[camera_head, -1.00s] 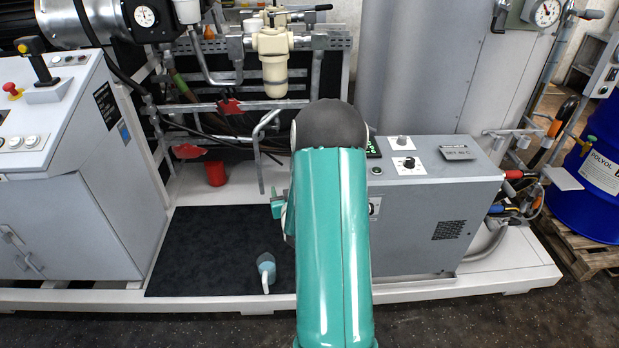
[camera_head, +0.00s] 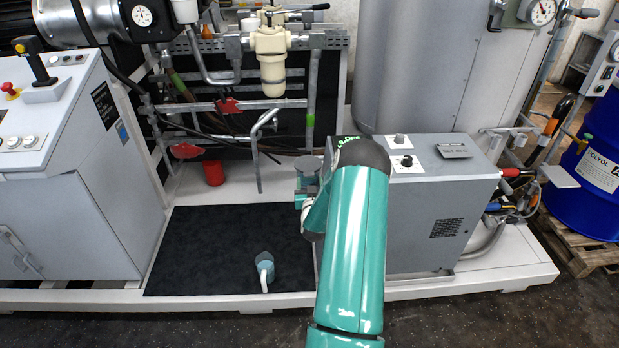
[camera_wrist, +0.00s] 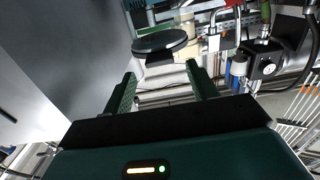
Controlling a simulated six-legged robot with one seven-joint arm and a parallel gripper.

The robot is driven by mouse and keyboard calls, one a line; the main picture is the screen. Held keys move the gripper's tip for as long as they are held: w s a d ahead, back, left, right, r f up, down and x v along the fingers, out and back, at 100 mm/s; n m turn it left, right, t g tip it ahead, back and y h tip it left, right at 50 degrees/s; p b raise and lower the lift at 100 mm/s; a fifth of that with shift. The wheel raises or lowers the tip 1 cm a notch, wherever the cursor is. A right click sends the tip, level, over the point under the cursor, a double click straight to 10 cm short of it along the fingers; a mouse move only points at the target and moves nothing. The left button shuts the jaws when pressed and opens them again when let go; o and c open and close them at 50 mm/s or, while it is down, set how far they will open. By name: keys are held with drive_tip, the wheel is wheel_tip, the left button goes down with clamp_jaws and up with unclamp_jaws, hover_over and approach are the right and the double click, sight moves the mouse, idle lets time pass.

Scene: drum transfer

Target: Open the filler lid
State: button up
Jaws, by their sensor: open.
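A dark round lid (camera_wrist: 160,41) with a short tab on its near edge shows at the upper middle of the wrist view; I take it to be the filler lid. My gripper (camera_wrist: 162,76) is open, its two green fingers apart with nothing between them. The lid lies just beyond the fingertips, and no contact shows. In the head view my teal arm hides most of the gripper. A small dark round part (camera_head: 307,164) shows left of the arm's elbow; I cannot tell if it is the lid.
A grey control box (camera_head: 435,205) stands right behind my arm. A bent pipe (camera_head: 259,150) rises to the left. A grey console (camera_head: 65,170) is at far left, a blue drum (camera_head: 597,165) at far right. The dark mat (camera_head: 215,250) is mostly clear.

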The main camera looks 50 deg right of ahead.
sight(309, 176)
drive_tip(key=shift+x, duration=1.9)
drive_tip(key=shift+c, duration=0.2)
